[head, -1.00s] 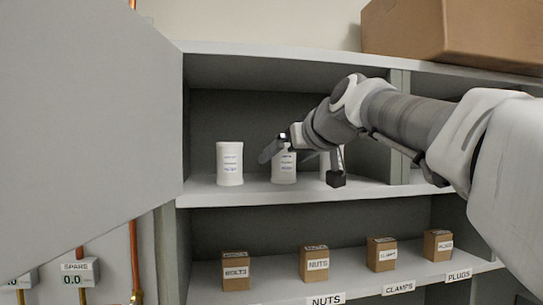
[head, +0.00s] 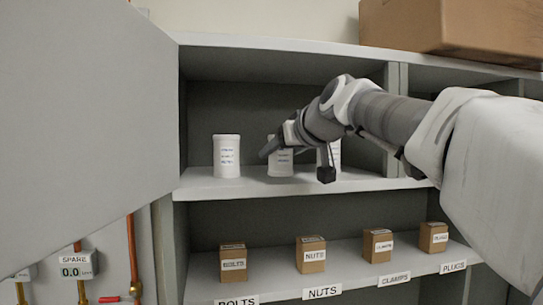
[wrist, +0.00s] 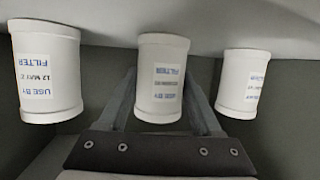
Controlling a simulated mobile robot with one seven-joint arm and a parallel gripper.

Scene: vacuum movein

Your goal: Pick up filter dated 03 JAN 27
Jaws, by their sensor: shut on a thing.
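Three white filter canisters stand in a row on the upper shelf. My gripper (wrist: 161,82) is shut on the middle canister (wrist: 162,58), one finger on each side of it. This canister also shows in the head view (head: 281,168), partly covered by my gripper (head: 280,148). Its label reads FILTER and USE BY, but the date is too blurred to read. The wrist view is upside down. The middle canister still appears at shelf level.
The upper shelf (head: 205,188) has a side wall at the right. Small labelled cartons, such as NUTS (head: 311,257), stand on the lower shelf. A large grey panel (head: 80,120) stands at the left. A big cardboard box (head: 450,27) sits on top.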

